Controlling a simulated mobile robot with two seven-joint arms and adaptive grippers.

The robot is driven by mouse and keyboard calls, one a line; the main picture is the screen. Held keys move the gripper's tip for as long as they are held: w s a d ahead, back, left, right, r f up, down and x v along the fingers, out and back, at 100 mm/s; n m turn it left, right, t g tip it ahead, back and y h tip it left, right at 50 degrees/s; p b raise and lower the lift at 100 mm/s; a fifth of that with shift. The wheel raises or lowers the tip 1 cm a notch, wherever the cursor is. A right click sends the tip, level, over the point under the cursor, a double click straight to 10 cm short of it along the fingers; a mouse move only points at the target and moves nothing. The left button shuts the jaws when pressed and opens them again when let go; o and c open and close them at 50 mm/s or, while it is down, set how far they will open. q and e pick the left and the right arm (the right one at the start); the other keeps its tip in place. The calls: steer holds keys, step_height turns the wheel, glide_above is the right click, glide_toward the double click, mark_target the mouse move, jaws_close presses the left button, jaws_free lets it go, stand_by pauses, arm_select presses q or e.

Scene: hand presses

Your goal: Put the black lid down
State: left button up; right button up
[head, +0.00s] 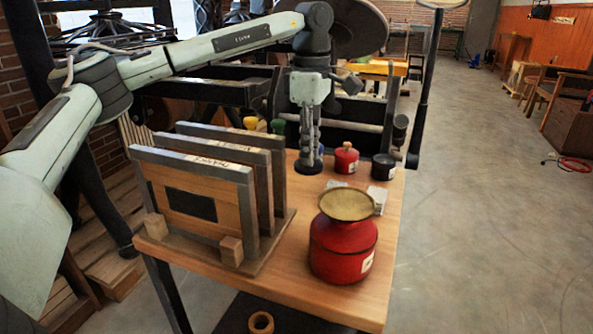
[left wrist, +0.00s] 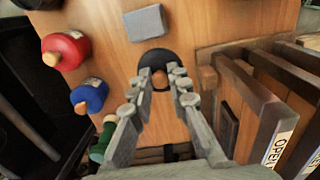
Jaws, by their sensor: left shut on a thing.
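My left gripper (head: 309,152) points straight down over the table, beside the rack of frames. It is shut on the small knob of the black lid, a round dark disc (head: 307,168). In the left wrist view the fingertips (left wrist: 160,80) pinch the brown knob, and the black lid (left wrist: 152,58) shows beneath them. The lid is level and at or very close to the tabletop; I cannot tell whether it touches. My right gripper is not in view.
The framed rack (head: 205,205) stands left on the wooden table (head: 290,283). A large red pot (head: 343,245) stands in front. A small red jar (head: 346,161) and a black jar (head: 383,167) are to the right. A blue jar (left wrist: 90,97) shows in the wrist view.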

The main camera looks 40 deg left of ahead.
arm_select(q)
glide_above(296, 183)
step_height(296, 183, down, 4)
steer(key=shift+d+r+p, duration=0.1)
steer(key=shift+r+p, duration=0.15)
steer(key=shift+p, duration=0.05)
steer(key=shift+f, duration=2.05)
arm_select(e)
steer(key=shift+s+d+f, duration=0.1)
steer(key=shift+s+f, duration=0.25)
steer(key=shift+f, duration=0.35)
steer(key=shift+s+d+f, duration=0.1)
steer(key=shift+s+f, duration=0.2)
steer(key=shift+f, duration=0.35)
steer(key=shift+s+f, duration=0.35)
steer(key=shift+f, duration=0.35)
arm_select(q)
steer(key=shift+f, duration=0.15)
steer(key=o, duration=0.8)
steer(key=shift+o, duration=0.2)
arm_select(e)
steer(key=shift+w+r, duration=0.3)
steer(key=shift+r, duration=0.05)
